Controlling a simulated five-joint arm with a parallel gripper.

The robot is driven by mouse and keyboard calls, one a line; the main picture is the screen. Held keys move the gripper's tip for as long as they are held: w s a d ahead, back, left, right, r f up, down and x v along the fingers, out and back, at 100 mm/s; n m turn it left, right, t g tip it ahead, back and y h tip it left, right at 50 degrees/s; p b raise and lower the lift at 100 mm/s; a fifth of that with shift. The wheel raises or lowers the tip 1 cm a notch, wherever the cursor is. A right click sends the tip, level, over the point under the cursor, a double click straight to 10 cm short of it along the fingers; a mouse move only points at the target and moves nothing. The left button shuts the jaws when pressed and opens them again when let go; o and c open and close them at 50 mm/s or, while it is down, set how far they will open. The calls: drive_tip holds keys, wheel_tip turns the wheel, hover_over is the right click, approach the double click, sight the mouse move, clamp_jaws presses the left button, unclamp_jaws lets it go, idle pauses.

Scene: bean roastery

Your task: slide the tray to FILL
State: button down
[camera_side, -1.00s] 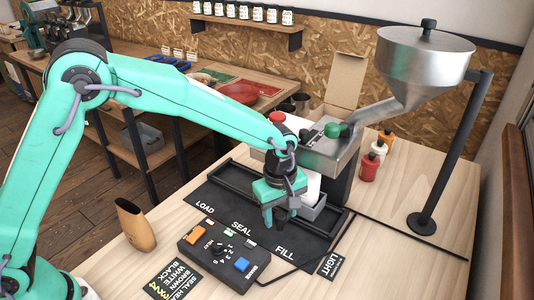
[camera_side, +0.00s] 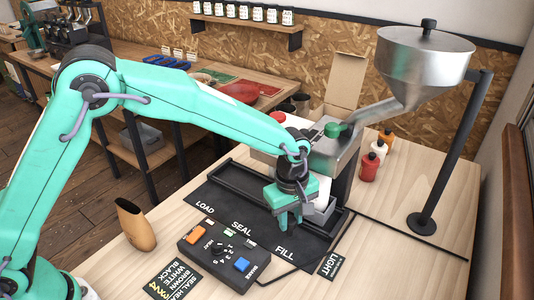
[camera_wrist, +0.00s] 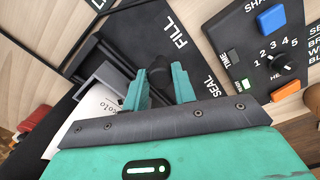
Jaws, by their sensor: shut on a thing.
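The grey tray (camera_side: 323,214) stands on the black station mat (camera_side: 236,236), mostly behind my gripper (camera_side: 286,222). It carries a white bag (camera_wrist: 95,118), printed with letters, and its grey wall (camera_wrist: 108,76) shows in the wrist view. My gripper also shows in the wrist view (camera_wrist: 160,88), its fingers shut on the tray's dark handle (camera_wrist: 159,66). The FILL label (camera_wrist: 166,31) and SEAL label (camera_wrist: 212,88) lie on the mat; the handle sits between them along the track.
A control box (camera_side: 224,257) with orange and blue buttons stands in front of the mat. The sealing machine (camera_side: 332,152) and hopper (camera_side: 418,65) stand behind. A brown cup (camera_side: 136,224) is at left. The mat's FILL end is clear.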

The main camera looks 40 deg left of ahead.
drive_tip(key=shift+d, duration=0.9)
drive_tip(key=c, duration=1.1)
unclamp_jaws()
drive_tip(key=shift+r, duration=0.2)
wheel_tip(320, 180, up, 8)
drive_tip(key=shift+s+a+f, duration=0.1)
drive_tip(key=shift+f, duration=0.15)
